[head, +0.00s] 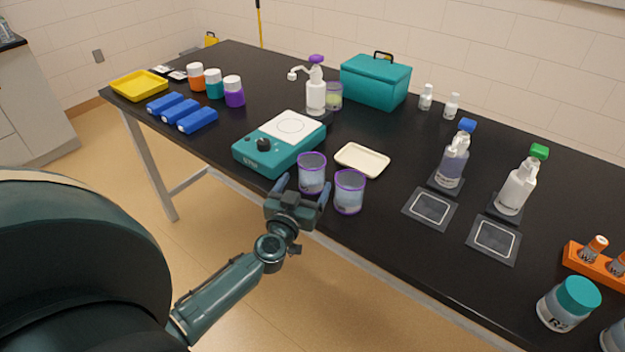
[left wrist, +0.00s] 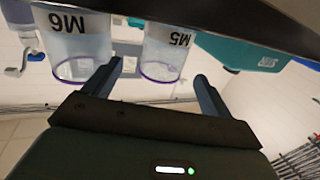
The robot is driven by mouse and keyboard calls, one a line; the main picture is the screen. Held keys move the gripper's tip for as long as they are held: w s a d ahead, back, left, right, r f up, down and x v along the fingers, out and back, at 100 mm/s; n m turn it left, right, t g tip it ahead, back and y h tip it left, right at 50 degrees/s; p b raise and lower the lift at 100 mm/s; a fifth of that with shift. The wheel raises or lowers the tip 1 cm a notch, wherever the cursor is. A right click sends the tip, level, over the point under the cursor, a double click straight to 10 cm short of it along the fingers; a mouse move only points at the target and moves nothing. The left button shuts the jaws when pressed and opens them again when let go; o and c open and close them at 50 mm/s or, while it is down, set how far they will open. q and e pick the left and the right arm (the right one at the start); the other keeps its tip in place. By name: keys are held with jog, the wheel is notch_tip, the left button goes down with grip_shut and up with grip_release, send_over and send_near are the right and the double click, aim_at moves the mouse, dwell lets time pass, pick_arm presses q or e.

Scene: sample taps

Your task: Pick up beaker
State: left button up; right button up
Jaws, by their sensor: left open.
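Two clear beakers with purple rims stand side by side near the front edge of the black table. The left one, beaker M5 (head: 311,172), is beside the teal stirrer; it also shows in the left wrist view (left wrist: 164,50). The right one, beaker M6 (head: 349,192), shows at the left of the wrist view (left wrist: 76,45). My left gripper (head: 304,188) is open and empty at the table's front edge, just in front of beaker M5. In the upside-down wrist view, its fingers (left wrist: 155,82) point at M5, one finger near the gap between the beakers.
A teal stirrer (head: 265,152) stands left of the beakers. A cream tray (head: 362,160) lies behind them. A white pump bottle (head: 316,95) stands farther back. Two dark square pads (head: 430,208) (head: 494,239) lie to the right, with bottles (head: 452,160) (head: 516,188) behind.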

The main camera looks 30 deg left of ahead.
aim_at(307, 177)
pick_arm(q)
jog(key=shift+b+x, duration=0.85)
jog(key=shift+x, duration=2.25)
jog(key=shift+a+f, duration=0.1)
jog(key=shift+a, duration=0.05)
jog(key=shift+c, duration=0.2)
jog(key=c, duration=1.1)
